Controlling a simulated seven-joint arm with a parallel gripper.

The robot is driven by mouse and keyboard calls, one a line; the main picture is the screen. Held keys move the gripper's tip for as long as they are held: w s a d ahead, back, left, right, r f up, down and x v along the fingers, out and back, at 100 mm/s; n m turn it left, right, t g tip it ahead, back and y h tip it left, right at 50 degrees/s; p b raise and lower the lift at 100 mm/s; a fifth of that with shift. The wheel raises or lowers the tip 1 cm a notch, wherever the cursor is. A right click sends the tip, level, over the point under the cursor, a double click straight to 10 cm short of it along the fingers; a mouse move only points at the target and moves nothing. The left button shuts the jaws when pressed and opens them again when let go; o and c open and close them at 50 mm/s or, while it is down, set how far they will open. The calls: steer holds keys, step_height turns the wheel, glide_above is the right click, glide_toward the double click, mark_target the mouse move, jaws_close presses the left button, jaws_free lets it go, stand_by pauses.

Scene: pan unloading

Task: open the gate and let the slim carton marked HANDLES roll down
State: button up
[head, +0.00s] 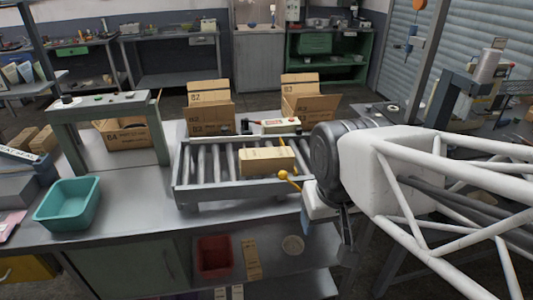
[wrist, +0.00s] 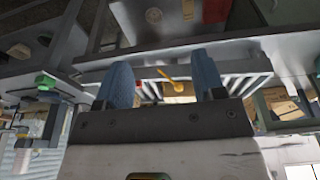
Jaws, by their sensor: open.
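A slim tan carton (head: 267,160) lies across the rollers of the roller rack (head: 190,187); its printing is too small to read. Part of a tan carton also shows between my fingers in the wrist view (wrist: 180,91). A yellow-knobbed lever (head: 284,174) stands at the rack's right end, just in front of the carton. In the wrist view the yellow lever (wrist: 168,78) appears between my two blue fingers, apart from both. My gripper (head: 308,218) is open and empty, right of and near the lever; it also fills the wrist view (wrist: 163,70). The gate itself is not clear.
A red-and-white box (head: 281,125) sits behind the rollers. Open cardboard boxes (head: 210,107) (head: 308,100) stand at the back. A teal bin (head: 68,204) is at the bench's left, near a grey frame (head: 68,135). A red bin (head: 214,257) sits on the lower shelf.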

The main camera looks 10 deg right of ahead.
steer(key=shift+w+a+f+n+g, duration=0.1)
steer(key=shift+w+f+n+g, duration=0.2)
steer(key=shift+w+n, duration=0.2)
steer(key=c, duration=0.7)
steer(key=shift+w+a+f+n+g+h, duration=0.2)
steer(key=shift+w+n+g+h, duration=0.2)
steer(key=shift+w+n, duration=0.2)
jaws_close()
steer(key=w+a+f+n+h, duration=0.4)
steer(key=w+a+n+h, duration=0.2)
steer(key=w+a+n, duration=0.2)
steer(key=w+a+f+n+h, duration=0.5)
steer(key=w+a+n+h, duration=0.2)
steer(key=w, duration=0.6)
steer(key=shift+a+f+n+t, duration=0.25)
steer(key=shift+a+n+t, duration=0.15)
steer(key=shift+a+n, duration=1.2)
steer(key=shift+d+n, duration=0.3)
steer(key=shift+d, duration=0.05)
